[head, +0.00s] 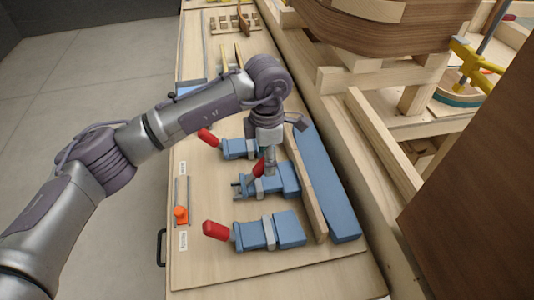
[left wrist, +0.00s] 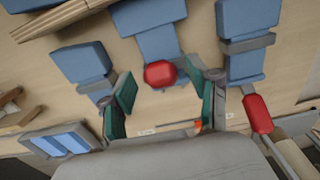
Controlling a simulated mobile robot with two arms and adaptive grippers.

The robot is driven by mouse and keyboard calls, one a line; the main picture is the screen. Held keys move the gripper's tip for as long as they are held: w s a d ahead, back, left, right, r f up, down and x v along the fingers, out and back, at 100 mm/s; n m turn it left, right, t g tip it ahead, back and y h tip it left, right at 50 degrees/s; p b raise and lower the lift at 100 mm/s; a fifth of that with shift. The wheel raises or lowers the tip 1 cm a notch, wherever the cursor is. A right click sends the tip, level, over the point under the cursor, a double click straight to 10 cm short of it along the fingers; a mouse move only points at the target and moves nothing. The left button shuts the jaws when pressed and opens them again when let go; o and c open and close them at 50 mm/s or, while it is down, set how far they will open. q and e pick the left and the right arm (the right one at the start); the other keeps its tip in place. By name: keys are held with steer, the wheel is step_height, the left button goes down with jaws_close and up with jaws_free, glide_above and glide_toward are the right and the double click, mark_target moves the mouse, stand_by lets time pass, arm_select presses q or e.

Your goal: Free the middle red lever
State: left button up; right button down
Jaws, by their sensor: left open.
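Three blue toggle clamps stand in a row on the wooden board. The middle clamp (head: 284,178) has a red lever (head: 258,168) that looks raised, partly hidden behind my gripper. In the left wrist view this middle red lever (left wrist: 160,74) shows nearly end-on, between and just beyond my fingertips. My left gripper (head: 268,165) is open above the middle clamp; its green-padded fingers (left wrist: 163,97) stand apart on either side of the lever, with no clear contact. The far red lever (head: 209,138) and near red lever (head: 215,230) point out to the left. My right gripper is out of view.
A wooden strip (head: 304,188) and a blue bar (head: 325,182) run along the clamps' right side. An orange knob (head: 181,214) sits in a slot at the board's left. The near clamp (head: 290,229) and far clamp (head: 234,148) flank the middle one closely.

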arm_select(q)
steer(key=shift+f, duration=0.65)
jaws_close()
